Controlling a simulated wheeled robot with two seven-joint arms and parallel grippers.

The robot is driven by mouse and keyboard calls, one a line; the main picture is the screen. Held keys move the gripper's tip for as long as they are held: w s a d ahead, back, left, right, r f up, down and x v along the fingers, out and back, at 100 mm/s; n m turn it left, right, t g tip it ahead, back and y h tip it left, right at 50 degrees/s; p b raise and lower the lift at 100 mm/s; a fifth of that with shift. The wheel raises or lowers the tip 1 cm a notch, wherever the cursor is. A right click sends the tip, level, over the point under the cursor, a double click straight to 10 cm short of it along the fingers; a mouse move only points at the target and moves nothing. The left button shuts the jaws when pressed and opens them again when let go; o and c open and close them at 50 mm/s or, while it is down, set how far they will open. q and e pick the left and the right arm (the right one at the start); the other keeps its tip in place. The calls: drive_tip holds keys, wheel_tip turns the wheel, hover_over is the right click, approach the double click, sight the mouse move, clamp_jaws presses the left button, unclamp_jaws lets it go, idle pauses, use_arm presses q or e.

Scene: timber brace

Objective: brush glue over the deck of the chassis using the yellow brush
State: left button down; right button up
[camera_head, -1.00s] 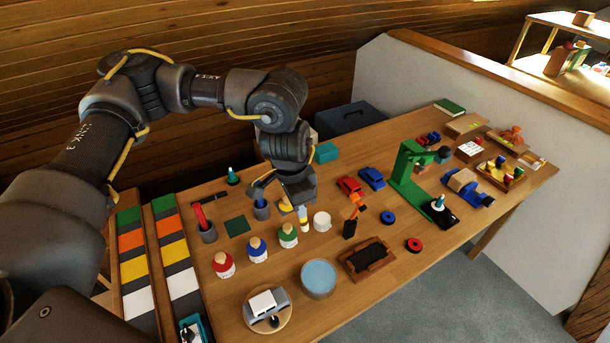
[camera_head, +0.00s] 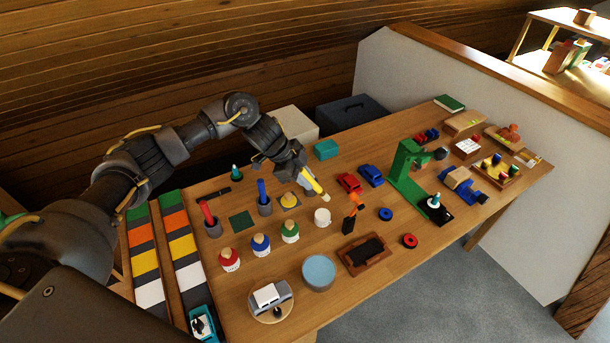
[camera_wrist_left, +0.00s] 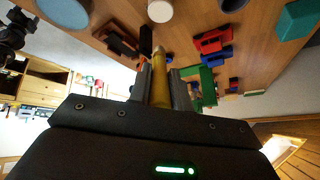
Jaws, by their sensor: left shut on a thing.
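My left gripper (camera_head: 307,180) is shut on the yellow brush (camera_head: 315,187) and holds it above the table, tilted with its pale tip down to the right. In the left wrist view the yellow brush (camera_wrist_left: 161,85) stands between the two fingers, tip pointing away. A grey chassis with a white top (camera_head: 265,299) sits on a round wooden turntable (camera_head: 281,312) at the table's front, well apart from the brush. A white pot (camera_head: 322,217) stands just below the brush tip; its contents cannot be made out. My right gripper is out of view.
Red (camera_head: 229,259), blue (camera_head: 260,245) and green (camera_head: 290,232) jars stand between brush and turntable. A light-blue round tub (camera_head: 319,272) is right of the turntable. Holders with a red brush (camera_head: 206,212) and a blue brush (camera_head: 262,190) stand left. A green stand (camera_head: 408,175) rises at right.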

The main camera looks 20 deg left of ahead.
use_arm(q)
drive_tip(key=shift+w+a+f, duration=0.1)
drive_tip(key=shift+a+f, duration=0.15)
drive_tip(key=shift+a, duration=0.05)
drive_tip(key=shift+f, duration=0.15)
wheel_tip(320, 180, down, 6)
drive_tip(key=b, duration=0.6)
drive_tip(key=shift+f+b, duration=0.45)
drive_tip(key=shift+f, duration=0.15)
idle(1.2)
drive_tip(key=shift+f, duration=0.15)
idle(1.5)
drive_tip(key=shift+p, duration=0.3)
wheel_tip(320, 180, up, 7)
drive_tip(key=p, duration=0.7)
